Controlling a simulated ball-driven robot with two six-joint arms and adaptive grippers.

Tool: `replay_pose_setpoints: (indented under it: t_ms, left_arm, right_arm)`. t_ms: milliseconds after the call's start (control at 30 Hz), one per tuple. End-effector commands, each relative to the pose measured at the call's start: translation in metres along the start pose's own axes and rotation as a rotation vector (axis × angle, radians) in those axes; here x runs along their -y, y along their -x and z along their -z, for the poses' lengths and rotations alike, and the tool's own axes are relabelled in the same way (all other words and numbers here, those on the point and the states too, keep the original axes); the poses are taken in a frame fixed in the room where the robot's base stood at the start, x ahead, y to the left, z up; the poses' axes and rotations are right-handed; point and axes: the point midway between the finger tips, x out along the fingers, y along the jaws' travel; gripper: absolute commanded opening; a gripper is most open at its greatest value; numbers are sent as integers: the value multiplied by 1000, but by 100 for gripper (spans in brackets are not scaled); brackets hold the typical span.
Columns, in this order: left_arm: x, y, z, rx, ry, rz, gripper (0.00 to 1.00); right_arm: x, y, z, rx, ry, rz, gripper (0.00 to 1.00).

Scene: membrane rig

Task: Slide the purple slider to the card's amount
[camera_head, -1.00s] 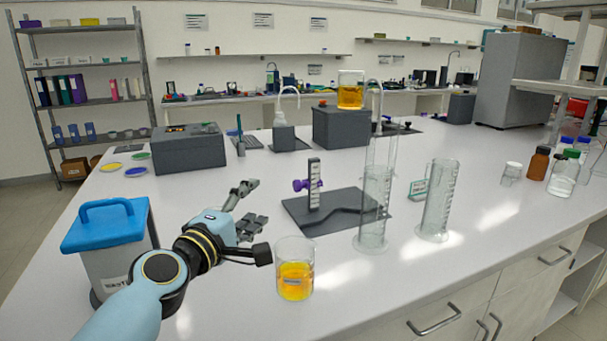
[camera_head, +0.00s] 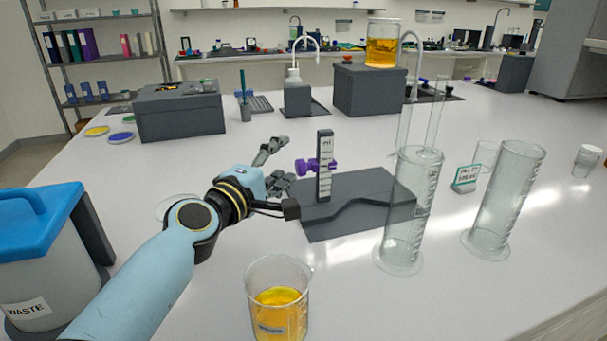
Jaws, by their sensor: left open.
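The purple slider (camera_head: 309,167) sits on an upright scale post (camera_head: 325,180) marked "ml", roughly midway up it. The post stands on a dark grey base plate (camera_head: 365,193). A small card (camera_head: 466,177) with green edging stands to the right, behind the cylinders; its print is too small to read surely. My left gripper (camera_head: 282,165) is open and empty, just left of the slider, with a small apparent gap. Its fingers point up and right. My right gripper is not in view.
Two tall glass cylinders (camera_head: 408,215) (camera_head: 503,205) stand right of the plate. A beaker of orange liquid (camera_head: 279,310) stands in front. A blue-lidded waste bin (camera_head: 40,255) is at the left. Grey boxes (camera_head: 180,112) (camera_head: 369,90) stand behind.

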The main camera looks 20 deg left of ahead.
Motion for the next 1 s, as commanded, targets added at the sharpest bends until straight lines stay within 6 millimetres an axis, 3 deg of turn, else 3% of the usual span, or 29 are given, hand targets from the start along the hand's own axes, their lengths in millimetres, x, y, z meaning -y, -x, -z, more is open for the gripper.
replay_pose_setpoints:
  t_ms: [100, 333, 467, 800, 1000]
  left_arm:
    - [25, 0, 0, 0, 0, 3, 58]
    - [50, 0, 0, 0, 1, 6, 58]
    - [50, -7, 0, 0, 2, 4, 58]
    - [50, -60, 0, 0, 1, 4, 58]
    - [50, -74, 0, 0, 1, 5, 58]
  right_arm:
    - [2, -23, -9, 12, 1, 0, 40]
    - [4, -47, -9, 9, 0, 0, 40]
    - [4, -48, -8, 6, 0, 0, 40]
    - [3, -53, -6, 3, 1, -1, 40]
    - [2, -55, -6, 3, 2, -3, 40]
